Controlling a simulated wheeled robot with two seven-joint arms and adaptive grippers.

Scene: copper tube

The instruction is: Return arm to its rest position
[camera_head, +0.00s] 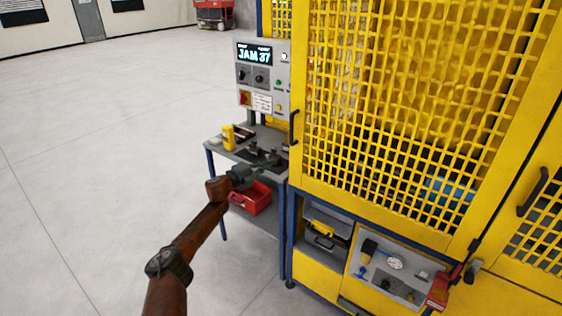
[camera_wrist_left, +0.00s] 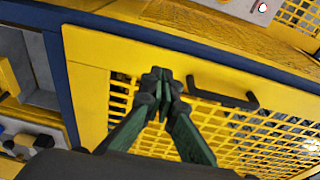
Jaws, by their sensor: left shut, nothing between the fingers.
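My left arm comes in from the bottom of the head view and reaches up and to the right. My left gripper (camera_head: 268,163) is in front of the small side table by the yellow machine, in the air as far as I can tell. In the left wrist view the two dark green fingers (camera_wrist_left: 162,82) meet at their tips, shut with nothing between them. Behind them are a yellow mesh door and its black handle (camera_wrist_left: 222,95); the fingers seem to be apart from the handle. My right gripper is in neither view.
The yellow mesh door (camera_head: 400,120) fills the right side, with a black handle (camera_head: 294,127) on its left edge. A control panel (camera_head: 263,78) reads "JAM 37". A side table (camera_head: 217,146) holds a yellow bottle (camera_head: 228,137); a red bin (camera_head: 252,199) is below. Open floor lies left.

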